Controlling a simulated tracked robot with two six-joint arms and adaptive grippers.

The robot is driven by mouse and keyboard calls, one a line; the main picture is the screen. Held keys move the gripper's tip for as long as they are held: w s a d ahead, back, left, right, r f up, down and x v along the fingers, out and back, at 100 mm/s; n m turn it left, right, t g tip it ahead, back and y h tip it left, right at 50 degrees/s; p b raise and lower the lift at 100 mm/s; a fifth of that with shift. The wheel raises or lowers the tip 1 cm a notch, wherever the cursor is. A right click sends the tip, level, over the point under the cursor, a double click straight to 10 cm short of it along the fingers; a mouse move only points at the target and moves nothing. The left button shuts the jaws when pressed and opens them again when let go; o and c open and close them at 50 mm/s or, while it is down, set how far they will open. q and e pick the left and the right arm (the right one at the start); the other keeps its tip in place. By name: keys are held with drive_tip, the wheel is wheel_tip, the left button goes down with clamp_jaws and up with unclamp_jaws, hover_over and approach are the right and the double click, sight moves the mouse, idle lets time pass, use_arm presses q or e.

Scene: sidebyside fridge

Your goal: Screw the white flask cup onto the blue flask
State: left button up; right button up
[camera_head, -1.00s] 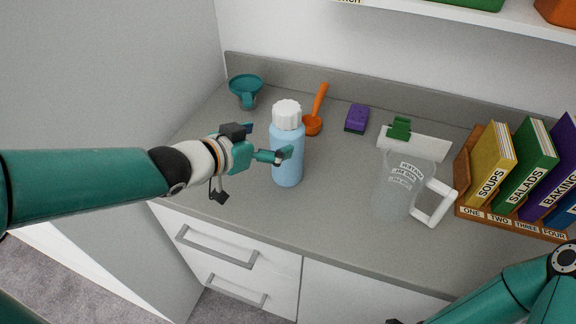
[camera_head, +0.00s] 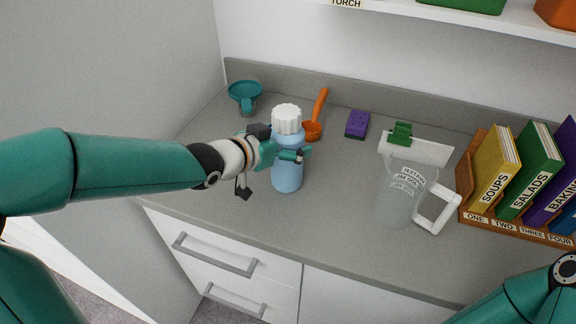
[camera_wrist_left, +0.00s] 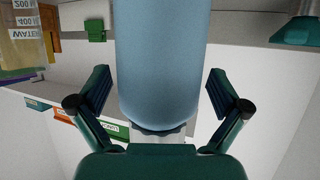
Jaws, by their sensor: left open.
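The blue flask (camera_head: 287,178) stands upright on the grey counter. The white flask cup (camera_head: 287,118), with a ribbed side, sits on top of it. Whether the cup is screwed tight cannot be told. My left gripper (camera_head: 287,152) is open, with its fingers on either side of the flask's upper body. The left wrist view, which is upside down, shows the blue flask (camera_wrist_left: 162,60) between the two spread fingers, with a gap on each side. Part of the white cup (camera_wrist_left: 170,136) shows below its shoulder there. My right gripper is out of view; only part of that arm shows.
A clear measuring jug (camera_head: 398,195) stands to the right, near a green clip (camera_head: 401,132). Behind are a teal funnel (camera_head: 245,92), an orange scoop (camera_head: 314,130) and a purple sponge (camera_head: 357,124). A book rack (camera_head: 475,217) stands far right. The counter front is clear.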

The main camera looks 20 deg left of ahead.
use_arm(q)
drive_tip(key=c, duration=1.7)
drive_tip(key=shift+r, duration=0.1)
drive_tip(key=shift+c, duration=0.6)
drive_tip(key=shift+r, duration=0.1)
drive_tip(key=shift+r+p, duration=0.35)
drive_tip(key=shift+r, duration=0.4)
wheel_tip(320, 180, up, 18)
drive_tip(key=p, duration=1.3)
drive_tip(key=shift+r+p, duration=0.2)
drive_tip(key=shift+p, duration=0.15)
